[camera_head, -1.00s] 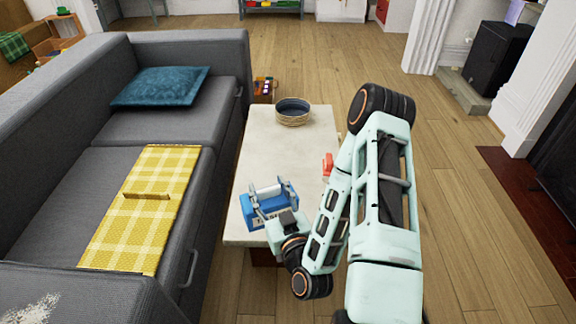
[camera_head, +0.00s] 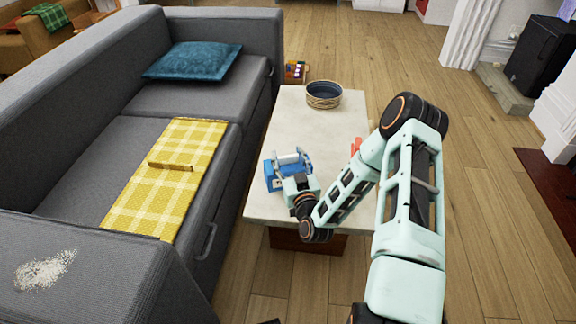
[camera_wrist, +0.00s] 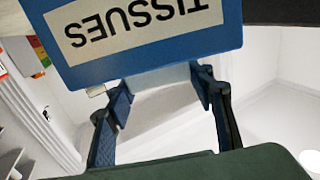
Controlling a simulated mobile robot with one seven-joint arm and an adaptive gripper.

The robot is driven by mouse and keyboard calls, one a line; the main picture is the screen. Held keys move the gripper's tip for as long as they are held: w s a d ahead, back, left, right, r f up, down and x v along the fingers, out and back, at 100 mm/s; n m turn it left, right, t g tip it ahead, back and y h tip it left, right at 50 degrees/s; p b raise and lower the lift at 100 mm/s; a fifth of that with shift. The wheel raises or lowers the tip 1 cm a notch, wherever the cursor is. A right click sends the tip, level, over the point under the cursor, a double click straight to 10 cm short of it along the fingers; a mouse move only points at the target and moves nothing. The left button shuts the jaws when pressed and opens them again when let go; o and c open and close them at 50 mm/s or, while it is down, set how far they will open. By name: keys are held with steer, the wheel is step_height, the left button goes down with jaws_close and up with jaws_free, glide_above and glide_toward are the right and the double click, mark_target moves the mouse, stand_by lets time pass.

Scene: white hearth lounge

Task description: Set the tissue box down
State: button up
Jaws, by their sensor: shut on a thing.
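The tissue box (camera_head: 273,177) is blue with a white label, over the near left part of the pale coffee table (camera_head: 318,128). My gripper (camera_head: 288,160) is shut on it. In the wrist view the box (camera_wrist: 150,45) fills the top, its word TISSUES upside down, and the two fingers of my gripper (camera_wrist: 165,92) reach to its edge on either side. I cannot tell whether the underside of the box touches the tabletop. My arm hides the near right part of the table.
A round bowl (camera_head: 323,96) stands at the table's far end. A red object (camera_head: 356,146) lies near the right edge, partly behind my arm. A grey sofa (camera_head: 160,103) with a yellow plaid blanket (camera_head: 165,185) runs close along the left. The table's middle is clear.

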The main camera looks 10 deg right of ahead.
mark_target(288, 165)
steer(key=shift+f+b, duration=0.35)
steer(key=shift+f, duration=1.2)
steer(key=shift+f, duration=0.1)
steer(key=o, duration=1.6)
